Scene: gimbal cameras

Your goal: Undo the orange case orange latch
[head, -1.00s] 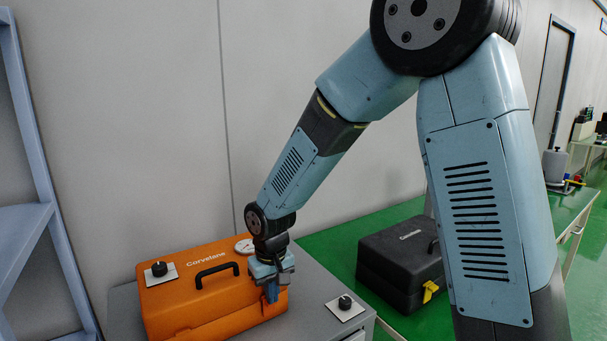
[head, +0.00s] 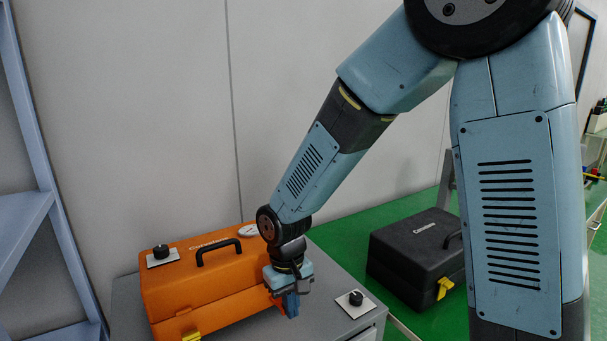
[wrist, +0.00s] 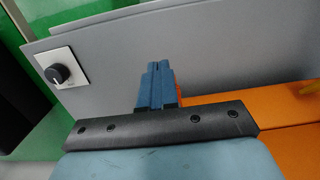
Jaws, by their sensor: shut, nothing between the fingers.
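The orange case (head: 222,301) stands closed on a grey surface, with a black handle on top. At its front right, beside my gripper, a small darker orange piece (head: 276,300) shows in the head view. It may be the orange latch, but my gripper partly covers that area. A yellow latch (head: 192,336) shows at the front left, cut by the lower picture edge. My gripper (head: 291,305) points down just off the case's front right, its blue fingers shut and empty. In the wrist view the fingers (wrist: 156,85) are together over grey, with the orange case (wrist: 240,108) close beside them.
Black knobs on white plates sit on the case top (head: 162,254) and on the grey surface (head: 355,301) right of my gripper. A black case (head: 415,255) with a yellow latch stands on green at right. The grey surface (head: 325,285) is clear between gripper and knob.

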